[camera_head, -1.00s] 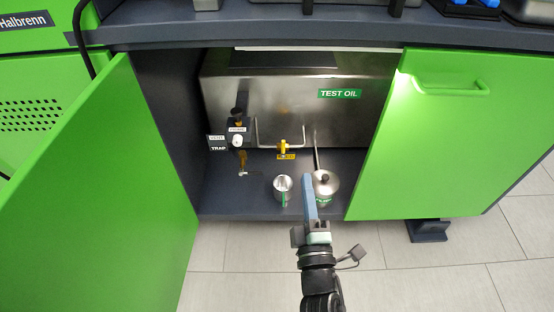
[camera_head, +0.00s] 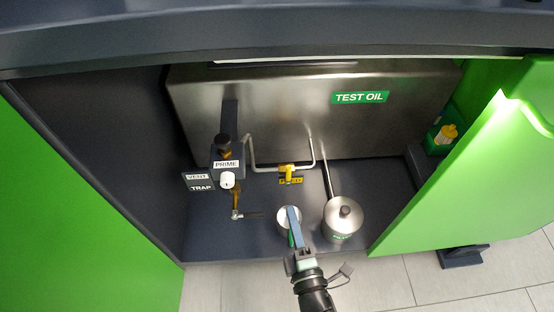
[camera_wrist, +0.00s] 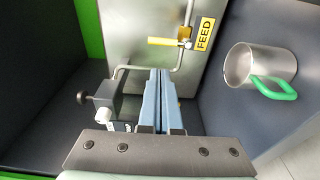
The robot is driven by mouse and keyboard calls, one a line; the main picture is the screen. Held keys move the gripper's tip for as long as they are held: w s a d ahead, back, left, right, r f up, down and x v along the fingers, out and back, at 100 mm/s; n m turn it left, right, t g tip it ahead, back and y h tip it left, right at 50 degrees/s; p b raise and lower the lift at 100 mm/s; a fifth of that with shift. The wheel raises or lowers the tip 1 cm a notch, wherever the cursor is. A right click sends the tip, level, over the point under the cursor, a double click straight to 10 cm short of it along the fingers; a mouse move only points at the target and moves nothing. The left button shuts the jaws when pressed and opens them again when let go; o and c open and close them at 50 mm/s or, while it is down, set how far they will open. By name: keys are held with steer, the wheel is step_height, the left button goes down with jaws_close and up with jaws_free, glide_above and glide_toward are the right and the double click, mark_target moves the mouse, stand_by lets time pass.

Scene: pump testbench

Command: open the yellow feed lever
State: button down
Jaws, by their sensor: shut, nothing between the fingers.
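The yellow feed lever (camera_head: 288,168) sits on a thin metal pipe in front of the steel tank, with a yellow label below it. In the wrist view the lever (camera_wrist: 163,41) lies crosswise to the pipe, left of the yellow FEED label (camera_wrist: 205,34). My gripper (camera_head: 292,212) is shut and empty, short of the lever and apart from it. In the wrist view the closed blue fingers (camera_wrist: 158,75) point toward the pipe, below the lever in the picture. In the head view the fingers partly cover a metal cup.
The metal cup (camera_wrist: 238,66) has a green handle. A lidded pot (camera_head: 343,219) stands right of my gripper. The PRIME block (camera_head: 226,158) with a white knob is on the left. The steel tank (camera_head: 270,110) fills the back; green doors flank the cabinet.

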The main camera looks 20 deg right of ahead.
mark_target(288, 176)
steer(key=shift+w, duration=0.3)
steer(key=w+d+b, duration=0.1)
steer(key=w+b, duration=0.3)
steer(key=w, duration=0.6)
steer(key=shift+d, duration=0.25)
